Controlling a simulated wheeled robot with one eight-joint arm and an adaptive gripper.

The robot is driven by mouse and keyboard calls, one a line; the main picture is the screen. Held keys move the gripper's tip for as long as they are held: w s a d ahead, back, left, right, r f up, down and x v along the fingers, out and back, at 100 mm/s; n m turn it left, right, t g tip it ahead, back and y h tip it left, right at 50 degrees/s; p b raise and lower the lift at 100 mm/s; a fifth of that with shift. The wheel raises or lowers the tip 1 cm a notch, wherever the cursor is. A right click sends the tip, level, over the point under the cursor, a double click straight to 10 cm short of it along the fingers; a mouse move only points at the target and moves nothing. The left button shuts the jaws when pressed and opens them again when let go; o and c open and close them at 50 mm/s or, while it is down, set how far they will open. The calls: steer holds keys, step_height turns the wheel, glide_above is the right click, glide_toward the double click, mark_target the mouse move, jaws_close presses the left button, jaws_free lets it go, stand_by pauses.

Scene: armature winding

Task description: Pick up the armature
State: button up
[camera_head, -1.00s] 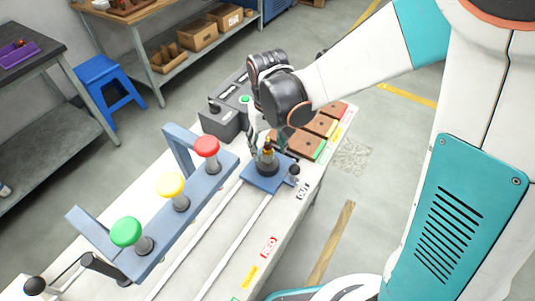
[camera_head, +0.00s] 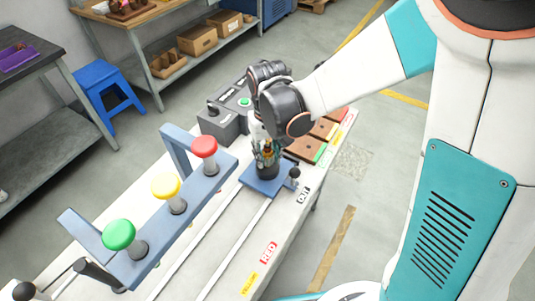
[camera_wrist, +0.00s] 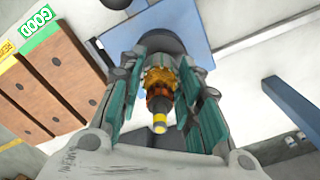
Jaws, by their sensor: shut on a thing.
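The armature (camera_wrist: 160,88) shows in the wrist view as an orange and copper wound body with a dark shaft and a yellow band, between my gripper's fingers. My gripper (camera_wrist: 163,85) is shut on it, with teal-padded fingers on both sides. In the head view my gripper (camera_head: 266,150) points down over the armature (camera_head: 267,150), which is partly hidden by the fingers. Below it is a dark round holder (camera_head: 267,170) on a blue plate (camera_head: 262,183). I cannot tell whether the armature's lower end is clear of the holder.
A blue bar (camera_head: 175,215) with red, yellow and green knobs stands left of the plate. Brown blocks with coloured labels (camera_head: 305,148) lie to the right behind it. A grey box (camera_head: 218,125) with a green button is behind. White rails (camera_head: 233,248) run along the bench.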

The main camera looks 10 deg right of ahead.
steer(key=shift+r, duration=0.15)
step_height(320, 180, up, 20)
steer(key=p, duration=1.4)
steer(key=shift+f, duration=0.2)
